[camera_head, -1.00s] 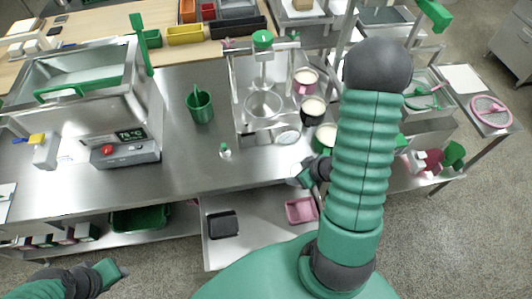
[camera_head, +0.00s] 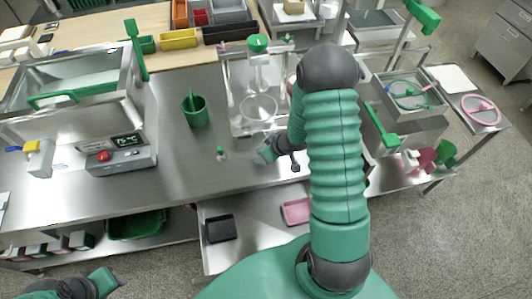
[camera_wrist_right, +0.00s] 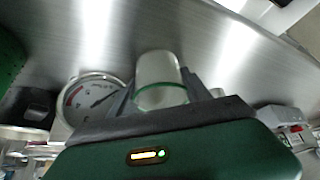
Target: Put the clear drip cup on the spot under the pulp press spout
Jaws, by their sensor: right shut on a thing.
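In the right wrist view, the clear drip cup (camera_wrist_right: 160,72) is between the fingers of my right gripper (camera_wrist_right: 168,98), which is shut on it. In the head view my right gripper (camera_head: 270,152) is at the front of the metal-framed press (camera_head: 234,92), low over the steel bench. The press has a green knob on top and a clear bowl (camera_head: 258,107) inside. The cup is too small to make out there. A round gauge (camera_wrist_right: 92,100) shows beside the cup in the wrist view. I cannot make out the spout or the spot. My left gripper (camera_head: 106,281) is at bottom left, its fingers unclear.
A small green-capped bottle (camera_head: 221,153) stands on the bench left of my right gripper.

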